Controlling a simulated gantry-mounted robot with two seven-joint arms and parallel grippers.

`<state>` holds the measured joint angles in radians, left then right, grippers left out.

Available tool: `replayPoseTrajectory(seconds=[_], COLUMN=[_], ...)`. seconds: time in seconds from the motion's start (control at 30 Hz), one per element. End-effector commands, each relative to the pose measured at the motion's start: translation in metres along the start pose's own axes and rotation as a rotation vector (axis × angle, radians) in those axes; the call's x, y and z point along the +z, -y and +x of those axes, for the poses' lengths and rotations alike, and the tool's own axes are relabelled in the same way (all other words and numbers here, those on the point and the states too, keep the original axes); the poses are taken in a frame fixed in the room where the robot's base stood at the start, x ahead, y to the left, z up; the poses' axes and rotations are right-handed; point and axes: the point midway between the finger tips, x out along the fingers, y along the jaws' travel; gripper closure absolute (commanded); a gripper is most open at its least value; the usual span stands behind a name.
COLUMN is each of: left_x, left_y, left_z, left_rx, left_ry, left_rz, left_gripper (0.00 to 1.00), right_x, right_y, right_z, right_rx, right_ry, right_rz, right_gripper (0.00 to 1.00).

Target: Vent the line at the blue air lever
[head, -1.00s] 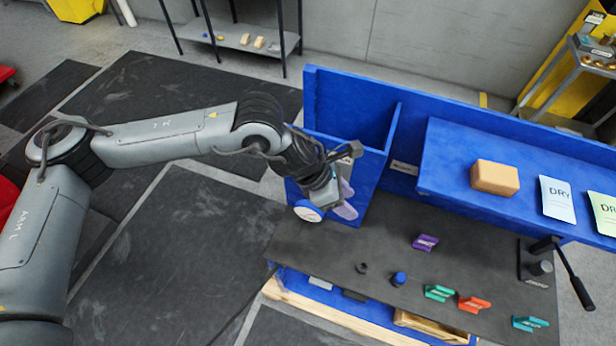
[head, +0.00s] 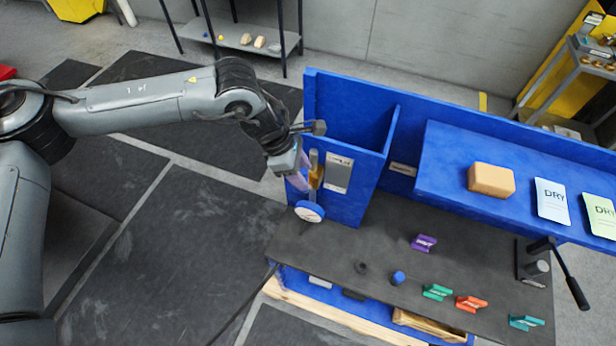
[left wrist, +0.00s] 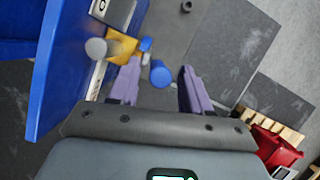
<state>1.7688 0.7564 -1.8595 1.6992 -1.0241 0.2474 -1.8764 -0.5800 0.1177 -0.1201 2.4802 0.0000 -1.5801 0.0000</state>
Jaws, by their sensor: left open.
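In the head view my left gripper (head: 303,176) is beside the left part of the blue panel, its purple fingers close to a yellow-brown fitting (head: 316,172). A white-faced dial with a blue rim (head: 309,211) is just below. In the left wrist view the fingers are open, and a blue cylinder (left wrist: 160,73) shows between them, apart from both in the picture. It looks like the blue air lever's grip, but I cannot be sure. A yellow fitting (left wrist: 120,46) and a grey round part are beside it. Contact cannot be told. The right gripper is not in view.
The blue panel (head: 350,205) and shelf bound the station. The dark bench top (head: 330,245) carries a blue knob (head: 398,278), several coloured tags, and a black-handled lever (head: 570,275) at right. A tan block (head: 491,180) lies on the shelf. The floor at left is open.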

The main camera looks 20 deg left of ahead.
Motion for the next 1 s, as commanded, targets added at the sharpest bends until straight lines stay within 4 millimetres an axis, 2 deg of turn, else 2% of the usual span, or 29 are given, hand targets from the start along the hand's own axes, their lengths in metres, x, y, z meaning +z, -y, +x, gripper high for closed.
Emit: replayPoseTrajectory(seconds=[0.1, 0.3, 0.7, 0.77, 1.0], left_x=[0.001, 0.001, 0.000, 0.000, 0.001], left_y=[0.001, 0.001, 0.000, 0.000, 0.001], left_z=[0.017, 0.035, 0.041, 0.041, 0.041], left_rx=[-0.003, -0.002, 0.001, 0.001, 0.000], left_ry=[-0.001, 0.000, 0.001, 0.001, 0.001], left_rz=[0.001, 0.001, 0.000, 0.000, 0.001], left_gripper=[0.52, 0.52, 0.52, 0.60, 0.96], right_x=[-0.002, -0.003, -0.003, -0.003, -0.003], right_y=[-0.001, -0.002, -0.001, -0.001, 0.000], right_z=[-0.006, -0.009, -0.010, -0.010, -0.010], right_rx=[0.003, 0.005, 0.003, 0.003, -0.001], right_ry=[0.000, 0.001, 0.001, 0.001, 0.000], right_rz=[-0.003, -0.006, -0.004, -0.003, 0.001], right_gripper=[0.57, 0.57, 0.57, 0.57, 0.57])
